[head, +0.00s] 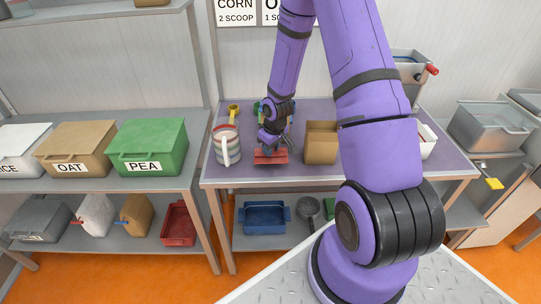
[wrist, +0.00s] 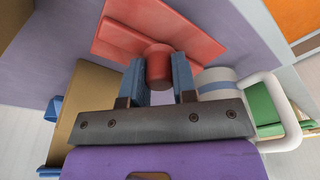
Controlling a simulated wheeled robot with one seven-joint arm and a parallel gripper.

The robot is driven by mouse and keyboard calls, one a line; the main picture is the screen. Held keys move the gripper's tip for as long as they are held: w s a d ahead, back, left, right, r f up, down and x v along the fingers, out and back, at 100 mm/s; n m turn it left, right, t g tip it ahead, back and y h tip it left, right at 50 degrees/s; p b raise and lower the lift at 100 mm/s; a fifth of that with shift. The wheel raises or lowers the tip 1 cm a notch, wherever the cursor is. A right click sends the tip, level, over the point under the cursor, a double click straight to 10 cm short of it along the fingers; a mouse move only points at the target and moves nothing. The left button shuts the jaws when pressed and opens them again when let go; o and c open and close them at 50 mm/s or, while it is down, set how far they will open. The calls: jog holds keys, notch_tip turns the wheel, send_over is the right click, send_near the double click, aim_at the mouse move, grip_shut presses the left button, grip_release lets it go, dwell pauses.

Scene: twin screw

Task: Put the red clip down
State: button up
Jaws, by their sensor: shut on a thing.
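The red clip (head: 270,157) is at the front part of the purple-grey table (head: 299,182), below my gripper (head: 272,142). In the wrist view, the jaws of my gripper (wrist: 159,80) are shut on the red round knob of the clip (wrist: 159,62). The clip's flat red plates spread out beyond the fingers. I cannot tell whether the clip touches the tabletop or hangs just above it. The clip's far side is partly hidden by my gripper in the head view.
A striped jug (head: 226,146) stands close left of the clip, and a tan box (head: 320,143) stands to its right. A yellow scoop (head: 234,113) is behind the jug. Bare tabletop shows in front of the tan box.

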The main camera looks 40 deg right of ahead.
jog(key=shift+w+f, duration=0.1)
jog(key=shift+f, duration=1.65)
jog(key=shift+f, duration=0.2)
jog(key=o, duration=0.9)
jog(key=shift+r, duration=0.1)
